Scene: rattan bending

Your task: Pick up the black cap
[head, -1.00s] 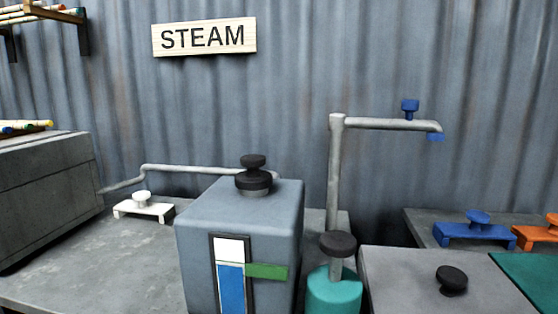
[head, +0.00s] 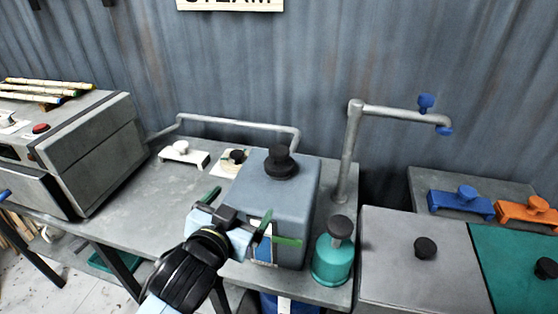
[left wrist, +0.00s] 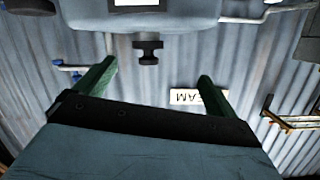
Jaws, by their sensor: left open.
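The black cap (head: 281,165) sits upright on top of the blue-grey tank (head: 304,205) in the head view. It has a knob above a wider disc. In the left wrist view, which is upside down, the black cap (left wrist: 149,50) shows beyond the fingers, against the wall. My left gripper (head: 240,209) is open and empty, with green fingers, in front of the tank, lower than the cap and to its left. Its two fingers (left wrist: 156,75) stand wide apart in the left wrist view. My right gripper is not in view.
A teal bottle (head: 331,263) with a dark knob stands right of the tank. A metal pipe (head: 351,150) rises behind it. Bins (head: 400,280) with dark knobs stand at right. A grey steam box (head: 95,150) is at left, with clear bench (head: 160,205) between.

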